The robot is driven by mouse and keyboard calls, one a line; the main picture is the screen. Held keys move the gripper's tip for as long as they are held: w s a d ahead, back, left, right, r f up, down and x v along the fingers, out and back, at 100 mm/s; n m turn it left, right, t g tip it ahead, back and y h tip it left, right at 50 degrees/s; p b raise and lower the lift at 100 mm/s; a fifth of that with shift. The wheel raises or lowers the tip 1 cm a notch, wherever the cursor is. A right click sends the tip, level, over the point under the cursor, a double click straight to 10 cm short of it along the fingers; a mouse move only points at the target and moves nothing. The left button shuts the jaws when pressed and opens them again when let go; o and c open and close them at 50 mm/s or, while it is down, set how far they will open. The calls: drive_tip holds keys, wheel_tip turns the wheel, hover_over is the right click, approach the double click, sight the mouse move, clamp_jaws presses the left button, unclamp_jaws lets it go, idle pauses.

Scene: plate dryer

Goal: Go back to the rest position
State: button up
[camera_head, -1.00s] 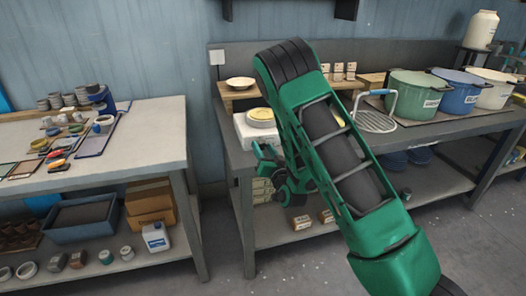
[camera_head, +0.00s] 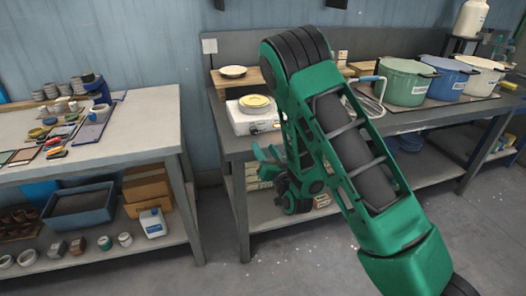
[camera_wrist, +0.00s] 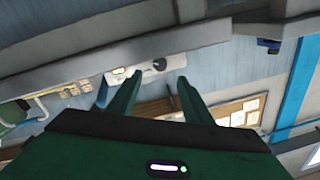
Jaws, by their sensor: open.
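My gripper (camera_head: 268,156) hangs at the front edge of the right-hand workbench (camera_head: 236,147), below the level of its top. In the wrist view my gripper (camera_wrist: 157,88) shows two green fingers spread apart with nothing between them. My green arm covers part of the bench in the head view. A pale yellow plate (camera_head: 254,101) lies on a white box-like device (camera_head: 242,121) on the bench, apart from my gripper. Another pale plate (camera_head: 233,71) sits on a wooden board (camera_head: 222,84) behind it.
Green (camera_head: 405,85), blue (camera_head: 450,84) and white (camera_head: 482,75) pots stand along the bench's right side. A wire rack (camera_head: 372,98) is partly hidden by my arm. The left table (camera_head: 140,128) holds small pots and tools. Floor between the tables is clear.

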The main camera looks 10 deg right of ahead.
drive_tip(key=s+d+r+g+h, duration=0.25)
drive_tip(key=s+d+g, duration=0.25)
drive_tip(key=s+d, duration=0.3)
drive_tip(key=s+d+r+g+h, duration=0.1)
drive_tip(key=s+d+r+g, duration=0.3)
drive_tip(key=d, duration=0.6)
drive_tip(key=s+d+r+m+g, duration=0.1)
drive_tip(key=s+g, duration=0.2)
drive_tip(key=s, duration=0.8)
drive_tip(key=s+d+r+m+g, duration=0.1)
drive_tip(key=s+d+r+g, duration=0.1)
drive_tip(key=s, duration=0.9)
drive_tip(key=s+d+r+m+g+y, duration=0.1)
drive_tip(key=s+g, duration=0.3)
drive_tip(key=s, duration=0.7)
drive_tip(key=shift+s+d+r+m, duration=0.2)
drive_tip(key=shift+d+m, duration=0.1)
drive_tip(key=shift+d, duration=0.15)
